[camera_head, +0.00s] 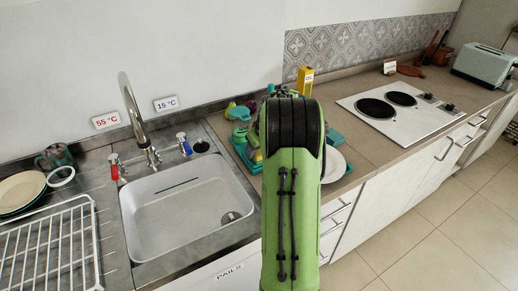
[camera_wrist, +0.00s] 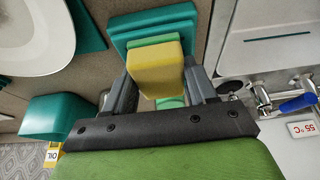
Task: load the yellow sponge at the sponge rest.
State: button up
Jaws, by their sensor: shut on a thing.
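The yellow sponge (camera_wrist: 154,68) is between the two dark fingers of my gripper (camera_wrist: 158,84) in the wrist view, and the gripper is shut on it. A stepped teal and green piece (camera_wrist: 150,22), probably the sponge rest, lies behind and around the sponge; I cannot tell whether they touch. In the head view my green arm hides the gripper. A teal tray-like piece (camera_head: 239,147) shows just left of the arm, with a small yellow patch beside it that may be the sponge.
The sink (camera_head: 180,215) with its tap (camera_head: 138,115) is left of the arm. A white plate (camera_head: 333,165) lies to the right; it also shows in the wrist view (camera_wrist: 35,35). A teal block (camera_wrist: 58,118) and an oil box (camera_head: 305,82) stand nearby. The hob (camera_head: 395,105) is farther right.

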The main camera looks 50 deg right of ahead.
jog(key=shift+r+p, duration=2.8)
jog(key=shift+r, duration=0.75)
jog(key=shift+f, duration=0.1)
